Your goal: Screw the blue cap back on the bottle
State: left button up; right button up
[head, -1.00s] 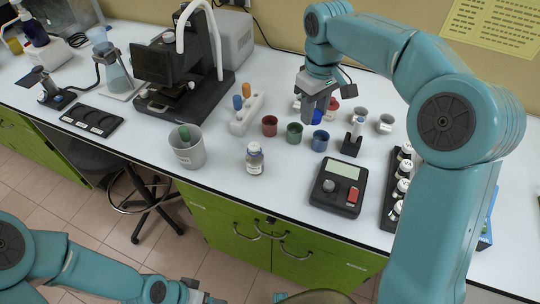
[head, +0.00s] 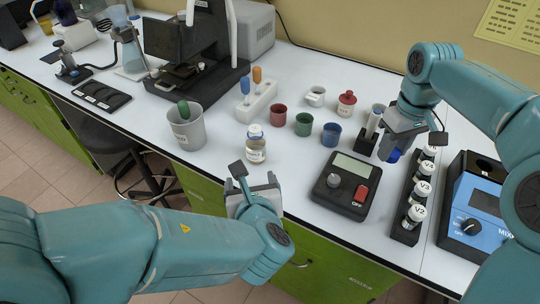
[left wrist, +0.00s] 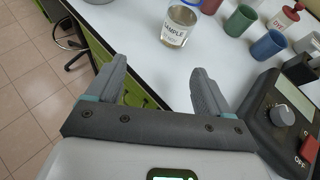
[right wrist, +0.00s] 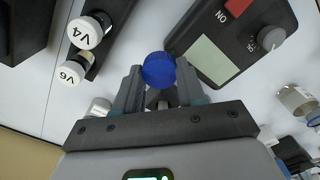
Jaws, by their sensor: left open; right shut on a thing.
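The clear bottle (head: 256,150) with a white label stands upright near the table's front edge. It shows at the top of the left wrist view (left wrist: 178,26) and at the right edge of the right wrist view (right wrist: 296,101). My left gripper (head: 255,181) is open and empty, just in front of the bottle and apart from it. In the left wrist view, the bottle is beyond the spread fingers (left wrist: 158,72). My right gripper (right wrist: 158,82) is shut on the blue cap (right wrist: 158,66). In the head view the cap (head: 393,155) hangs below the gripper, left of the vial rack.
A grey beaker (head: 188,132) stands left of the bottle. Red (head: 278,116), green (head: 303,124) and blue (head: 330,134) cups stand behind and right. A black device (head: 345,184) lies right of the bottle. The vial rack (head: 404,234) and blue mixer (head: 474,212) are further right.

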aim_at(256, 154)
pick_arm(q)
jog(key=shift+w+d+r+m+t+h, duration=0.15)
jog(key=shift+w+d+r+m+t, duration=0.15)
jog(key=shift+d, duration=0.15)
jog(key=shift+w+d+r+m+t+h, duration=0.2)
jog(key=shift+d+r, duration=0.1)
jog(key=shift+d, duration=0.15)
jog(key=shift+s+r, duration=0.15)
jog(key=shift+r, duration=0.15)
jog(key=shift+a+f, duration=0.1)
jog(key=x, duration=0.6)
jog(key=shift+w+f, duration=0.15)
jog(key=shift+w, duration=0.25)
jog(key=x, duration=0.5)
jog(key=shift+w+f, duration=0.1)
jog(key=shift+f, duration=0.05)
